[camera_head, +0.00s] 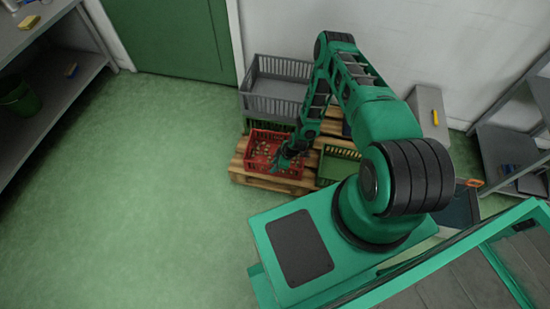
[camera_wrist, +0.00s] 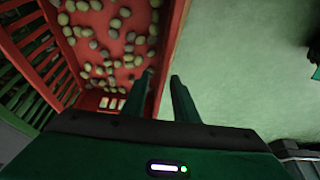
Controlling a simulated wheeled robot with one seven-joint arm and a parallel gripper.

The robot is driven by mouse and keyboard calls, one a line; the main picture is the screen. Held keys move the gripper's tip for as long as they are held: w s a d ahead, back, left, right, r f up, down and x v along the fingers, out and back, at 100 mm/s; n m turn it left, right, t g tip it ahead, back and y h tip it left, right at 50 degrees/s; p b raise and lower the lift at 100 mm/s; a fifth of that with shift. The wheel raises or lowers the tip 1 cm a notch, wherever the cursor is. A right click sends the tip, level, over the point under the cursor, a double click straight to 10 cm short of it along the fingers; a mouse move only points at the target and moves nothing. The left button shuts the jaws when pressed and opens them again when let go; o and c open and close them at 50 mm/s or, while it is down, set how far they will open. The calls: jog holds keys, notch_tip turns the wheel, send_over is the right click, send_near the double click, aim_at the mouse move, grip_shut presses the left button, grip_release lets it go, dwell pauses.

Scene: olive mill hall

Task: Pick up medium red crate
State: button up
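The red crate (camera_head: 262,146) stands on a wooden pallet in the head view, with small round olives scattered inside. In the wrist view its red side wall (camera_wrist: 172,45) runs down toward my fingertips, with pale green and brownish olives to the left. My gripper (camera_wrist: 162,76) has its two fingers apart, one on the crate's inner side and one on the floor side of the wall. I cannot tell whether either finger touches the wall. In the head view my gripper (camera_head: 288,156) is at the crate's right part and hides some of it.
A grey crate (camera_head: 272,105) sits behind the red one, above a green crate. Another green crate (camera_head: 338,167) is to the right on the pallet (camera_head: 270,181). A grey shelf (camera_head: 60,75) is at left. The green floor at left is clear.

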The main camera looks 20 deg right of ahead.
aim_at(272, 175)
jog(key=shift+x, duration=2)
jog(key=shift+d+f, duration=0.1)
jog(key=shift+d, duration=0.05)
grip_shut()
